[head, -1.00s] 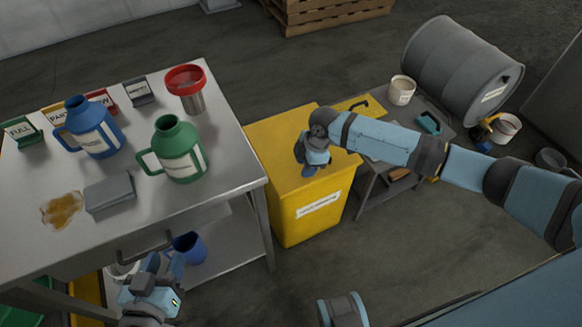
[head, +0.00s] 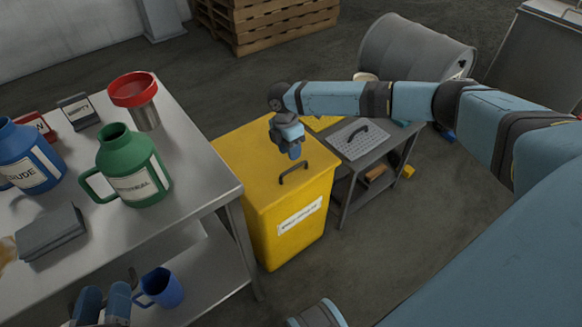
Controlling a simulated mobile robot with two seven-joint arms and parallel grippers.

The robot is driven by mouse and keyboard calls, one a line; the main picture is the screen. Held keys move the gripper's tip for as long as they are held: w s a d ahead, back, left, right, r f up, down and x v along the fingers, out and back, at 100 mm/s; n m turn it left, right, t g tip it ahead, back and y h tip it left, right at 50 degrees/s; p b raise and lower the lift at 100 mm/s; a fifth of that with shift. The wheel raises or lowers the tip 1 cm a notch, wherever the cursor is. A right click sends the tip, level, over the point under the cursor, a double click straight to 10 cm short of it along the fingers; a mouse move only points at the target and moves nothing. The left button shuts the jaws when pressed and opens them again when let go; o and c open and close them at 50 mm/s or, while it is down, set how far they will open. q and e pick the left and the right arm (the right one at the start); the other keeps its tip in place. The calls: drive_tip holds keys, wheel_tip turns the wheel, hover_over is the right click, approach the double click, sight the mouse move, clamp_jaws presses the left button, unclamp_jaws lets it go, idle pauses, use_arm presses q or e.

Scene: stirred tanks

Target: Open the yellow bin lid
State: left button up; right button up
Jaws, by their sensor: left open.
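The yellow bin (head: 285,225) stands between the steel table and a low grey bench. Its yellow lid (head: 245,150) lies flat and closed, with a dark arched handle (head: 294,172) near the front edge. My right gripper (head: 295,153) points down above the lid, just behind the handle in the picture, and appears apart from it. Whether its fingers are open or shut is unclear. My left gripper (head: 102,302) is open at the bottom left, low in front of the steel table and away from the bin; its lower part is cut off by the picture edge.
The steel table (head: 195,165) at the left carries a green jug (head: 135,175), a blue jug (head: 28,165) and a red-topped metal container (head: 140,105). A blue cup (head: 160,288) stands on its lower shelf. A grey drum (head: 415,50) lies behind my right arm. Floor in front of the bin is clear.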

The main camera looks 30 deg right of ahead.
sight(291, 164)
use_arm(q)
drive_tip(key=shift+s+d+r+t+h+b, duration=0.15)
drive_tip(key=shift+r+t+h+b, duration=0.1)
drive_tip(key=shift+r, duration=0.25)
drive_tip(key=shift+d+r+t+h+b, duration=0.15)
drive_tip(key=shift+r+t+h+b, duration=0.05)
drive_tip(key=shift+r, duration=0.35)
drive_tip(key=shift+s+d+r+t+h+b, duration=0.15)
drive_tip(key=shift+r+t+h+b, duration=0.1)
drive_tip(key=shift+r, duration=0.25)
use_arm(e)
drive_tip(key=shift+s+f, duration=0.15)
drive_tip(key=shift+f, duration=0.75)
drive_tip(key=shift+s+f, duration=0.2)
drive_tip(key=shift+f, duration=0.7)
drive_tip(key=shift+s+f, duration=0.15)
drive_tip(key=shift+f, duration=0.75)
use_arm(q)
drive_tip(key=shift+w, duration=0.1)
use_arm(e)
clamp_jaws()
